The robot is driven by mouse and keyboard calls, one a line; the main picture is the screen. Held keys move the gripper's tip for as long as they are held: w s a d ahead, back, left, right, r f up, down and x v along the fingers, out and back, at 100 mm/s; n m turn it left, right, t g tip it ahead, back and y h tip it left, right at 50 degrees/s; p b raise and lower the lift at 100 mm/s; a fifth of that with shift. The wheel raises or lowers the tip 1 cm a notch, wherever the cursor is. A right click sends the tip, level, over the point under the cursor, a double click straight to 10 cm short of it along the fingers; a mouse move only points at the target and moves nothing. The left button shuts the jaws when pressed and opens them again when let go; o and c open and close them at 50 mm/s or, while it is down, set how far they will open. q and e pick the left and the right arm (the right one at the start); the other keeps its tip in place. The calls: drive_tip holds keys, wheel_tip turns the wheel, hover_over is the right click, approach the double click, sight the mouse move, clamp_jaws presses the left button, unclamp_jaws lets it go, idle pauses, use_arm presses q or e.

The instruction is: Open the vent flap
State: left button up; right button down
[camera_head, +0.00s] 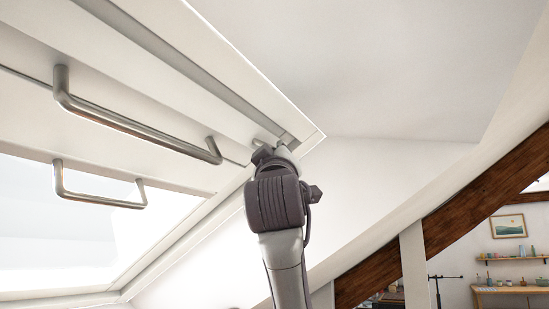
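The vent flap (130,78) is a long white strip along the top of the roof window at the upper left. A grey metal bar handle (140,130) runs along it. The flap looks shut or nearly so, with a thin dark seam along its lower edge. One arm of mine, which seems to be the right, rises from the bottom middle. Its gripper end (270,153) is close to the flap's right end, just right of the bar handle. The wrist hides the fingers, so opening and contact cannot be told. No other gripper shows.
A second, smaller handle (100,200) sits on the window sash below, above the bright pane (60,235). A sloping white ceiling (400,70) and a dark wooden beam (450,220) lie to the right. A desk and wall shelf (515,259) are far back at lower right.

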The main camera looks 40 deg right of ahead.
drive_tip(key=shift+s+r+n, duration=0.2)
drive_tip(key=shift+s+n, duration=0.05)
drive_tip(key=shift+n, duration=0.05)
drive_tip(key=c, duration=1.5)
unclamp_jaws()
drive_tip(key=v, duration=1.2)
drive_tip(key=shift+s, duration=0.1)
